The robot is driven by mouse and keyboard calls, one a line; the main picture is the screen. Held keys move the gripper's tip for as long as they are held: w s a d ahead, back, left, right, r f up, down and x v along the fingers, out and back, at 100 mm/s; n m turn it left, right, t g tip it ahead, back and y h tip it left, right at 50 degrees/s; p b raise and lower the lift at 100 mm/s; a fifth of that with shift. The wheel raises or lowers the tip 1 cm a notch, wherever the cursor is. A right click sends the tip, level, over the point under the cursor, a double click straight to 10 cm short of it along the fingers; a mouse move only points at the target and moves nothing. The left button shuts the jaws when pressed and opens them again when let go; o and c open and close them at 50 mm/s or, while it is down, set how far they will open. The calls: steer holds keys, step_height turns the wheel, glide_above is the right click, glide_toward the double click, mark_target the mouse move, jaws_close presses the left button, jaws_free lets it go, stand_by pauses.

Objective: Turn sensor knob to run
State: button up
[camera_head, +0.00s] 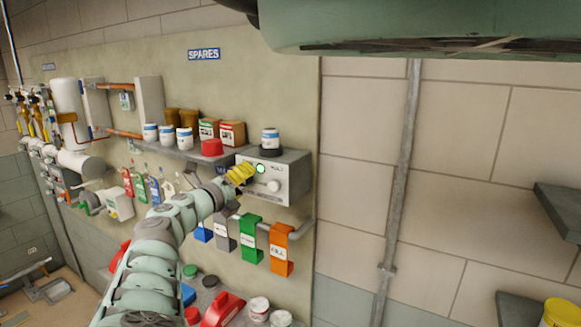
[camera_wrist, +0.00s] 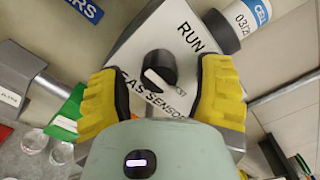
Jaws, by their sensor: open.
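In the wrist view, a black knob (camera_wrist: 160,66) with a pale mark stands on a white panel (camera_wrist: 205,62) lettered RUN and GAS SENSOR. RUN is printed to its upper right; the mark lies on the knob's lower-left part, away from that word. Another short label below right is partly hidden. My gripper (camera_wrist: 163,95) is open, with one yellow finger on each side of the knob and visible gaps between. In the head view, my gripper (camera_head: 241,174) is at the left part of the grey sensor box (camera_head: 290,178); the black knob is not distinguishable there.
The box has a green light (camera_head: 261,168) and a round pale part (camera_head: 274,186).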

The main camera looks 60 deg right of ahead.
steer(key=shift+d, duration=0.2)
steer(key=shift+c, duration=0.2)
jaws_close()
stand_by(0.4)
